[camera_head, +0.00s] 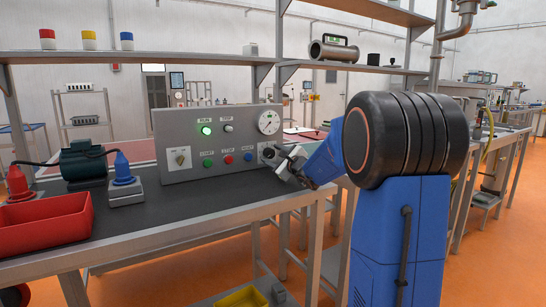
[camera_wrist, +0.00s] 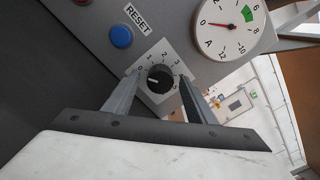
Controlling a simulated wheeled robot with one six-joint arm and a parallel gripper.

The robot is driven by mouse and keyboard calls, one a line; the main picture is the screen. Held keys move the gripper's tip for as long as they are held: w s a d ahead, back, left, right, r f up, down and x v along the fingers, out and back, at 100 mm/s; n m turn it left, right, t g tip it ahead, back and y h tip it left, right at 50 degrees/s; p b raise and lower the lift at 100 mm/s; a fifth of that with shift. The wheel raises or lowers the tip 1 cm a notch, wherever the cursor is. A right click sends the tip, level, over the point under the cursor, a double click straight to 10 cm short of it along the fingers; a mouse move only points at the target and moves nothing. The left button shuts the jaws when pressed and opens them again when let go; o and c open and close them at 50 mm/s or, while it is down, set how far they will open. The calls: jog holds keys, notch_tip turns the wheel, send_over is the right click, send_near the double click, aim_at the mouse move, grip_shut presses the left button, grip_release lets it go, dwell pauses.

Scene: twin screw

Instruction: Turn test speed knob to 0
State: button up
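A black round knob (camera_wrist: 160,78) with a numbered scale sits on a pale square plate on the grey control panel (camera_head: 220,125). Its white mark points left in the wrist view, toward the scale's low end near 0; the exact setting is hard to read. I see no readable name on it. In the head view the knob (camera_head: 268,153) is at the panel's lower right, partly behind my gripper (camera_head: 284,160). In the wrist view my gripper (camera_wrist: 160,80) is open, one finger on each side of the knob, with visible gaps to it.
A blue RESET button (camera_wrist: 121,36) and a dial gauge (camera_wrist: 232,25) are close to the knob. A red bin (camera_head: 45,225), a motor (camera_head: 83,160) and the workbench (camera_head: 190,215) are on the left.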

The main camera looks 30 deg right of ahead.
jog(key=s, duration=1.7)
jog(key=shift+s+d, duration=0.2)
jog(key=shift+d, duration=0.1)
jog(key=shift+s, duration=0.1)
